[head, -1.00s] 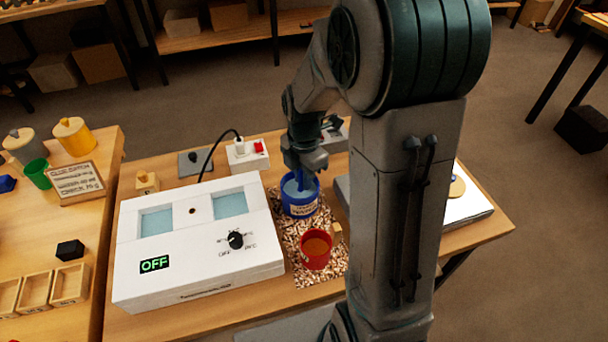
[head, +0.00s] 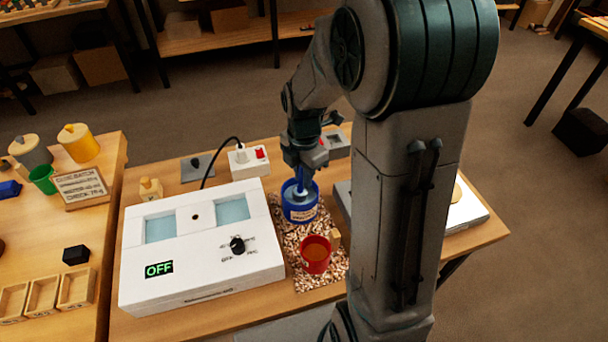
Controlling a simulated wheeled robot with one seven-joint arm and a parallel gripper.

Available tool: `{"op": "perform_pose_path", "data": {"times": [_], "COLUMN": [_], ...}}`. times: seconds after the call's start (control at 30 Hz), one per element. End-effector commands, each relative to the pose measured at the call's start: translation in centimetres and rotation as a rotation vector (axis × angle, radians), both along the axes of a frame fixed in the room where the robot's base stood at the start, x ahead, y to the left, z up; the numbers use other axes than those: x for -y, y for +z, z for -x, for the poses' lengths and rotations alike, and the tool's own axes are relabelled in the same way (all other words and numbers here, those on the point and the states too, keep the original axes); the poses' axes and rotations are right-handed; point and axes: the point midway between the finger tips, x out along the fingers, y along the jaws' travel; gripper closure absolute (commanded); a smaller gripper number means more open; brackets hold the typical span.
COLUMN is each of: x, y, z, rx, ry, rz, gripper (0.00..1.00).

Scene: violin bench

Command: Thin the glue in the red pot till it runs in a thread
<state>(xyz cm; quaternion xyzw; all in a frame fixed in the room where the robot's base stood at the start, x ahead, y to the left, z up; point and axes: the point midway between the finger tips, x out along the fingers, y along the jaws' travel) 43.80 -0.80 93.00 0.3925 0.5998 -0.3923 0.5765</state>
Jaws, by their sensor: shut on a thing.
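The red pot (head: 316,255) stands on the speckled mat, with brownish-orange glue (head: 316,249) inside and a small wooden piece (head: 335,238) at its rim. My gripper (head: 302,176) is over the blue pot, shut on a slim blue tool (head: 300,184) that reaches down into the pot. The tool's lower end is hidden by the pot. My arm hides part of the area to the right.
The white heater box (head: 210,262) with two pale-blue wells, a black knob and an "OFF" display is left of the pots. A power strip (head: 248,160) with a red switch stands behind it. A white slab (head: 470,208) lies to the right, partly behind my arm.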

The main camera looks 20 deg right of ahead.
Motion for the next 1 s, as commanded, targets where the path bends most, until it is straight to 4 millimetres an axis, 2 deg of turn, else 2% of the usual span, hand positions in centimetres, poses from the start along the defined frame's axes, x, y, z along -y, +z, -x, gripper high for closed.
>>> {"op": "perform_pose_path", "data": {"times": [0.03, 0.1, 1.0], "x": [0.0, 0.0, 0.0], "y": [1.0, 1.7, 10.4], "z": [0.0, 0.0, 0.0], "rx": [0.001, 0.000, 0.000], "ry": [0.000, 0.000, -0.001], "rz": [0.000, 0.000, 0.000], "gripper": [1.00, 1.00, 1.00]}}
